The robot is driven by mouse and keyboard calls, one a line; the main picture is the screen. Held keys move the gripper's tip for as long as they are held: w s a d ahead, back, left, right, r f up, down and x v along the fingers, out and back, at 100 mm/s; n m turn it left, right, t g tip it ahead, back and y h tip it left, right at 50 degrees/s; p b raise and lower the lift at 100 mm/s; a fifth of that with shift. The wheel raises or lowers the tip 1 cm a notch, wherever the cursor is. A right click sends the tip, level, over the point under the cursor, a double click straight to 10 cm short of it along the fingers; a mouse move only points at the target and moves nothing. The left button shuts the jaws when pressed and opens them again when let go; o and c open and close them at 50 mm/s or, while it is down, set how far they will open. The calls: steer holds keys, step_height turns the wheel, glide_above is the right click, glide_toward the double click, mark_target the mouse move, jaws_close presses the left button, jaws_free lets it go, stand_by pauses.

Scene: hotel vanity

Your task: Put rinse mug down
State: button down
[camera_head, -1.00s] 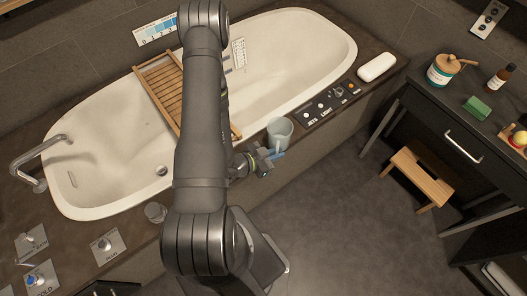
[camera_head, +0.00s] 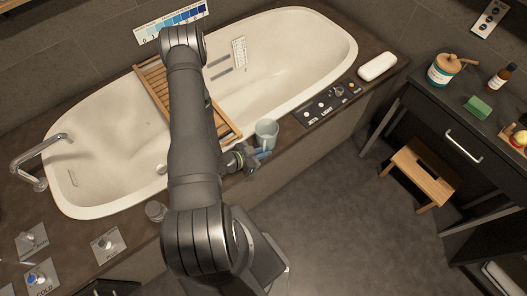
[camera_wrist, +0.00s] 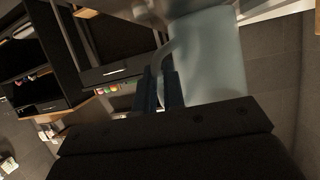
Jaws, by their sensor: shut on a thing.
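The rinse mug (camera_head: 267,131) is pale blue-grey and held upright at the front rim of the bathtub, near the right end of the wooden bath tray. My gripper (camera_head: 260,155) is shut on the mug's handle, on the side facing the room. In the wrist view the mug (camera_wrist: 208,55) fills the upper middle, and the gripper fingers (camera_wrist: 160,88) close around its handle. I cannot tell whether the mug's base touches the stone ledge.
The white bathtub (camera_head: 290,70) has a wooden tray (camera_head: 160,90) across it. A control panel (camera_head: 325,106) and a white bar (camera_head: 378,67) lie on the ledge to the right. A wooden stool (camera_head: 422,172) stands on the floor.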

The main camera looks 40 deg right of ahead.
steer(key=c, duration=2)
jaws_free()
steer(key=shift+f, duration=0.2)
steer(key=o, duration=0.5)
steer(key=shift+r, duration=0.1)
steer(key=shift+r, duration=0.15)
steer(key=shift+v, duration=3.75)
steer(key=shift+d, duration=0.1)
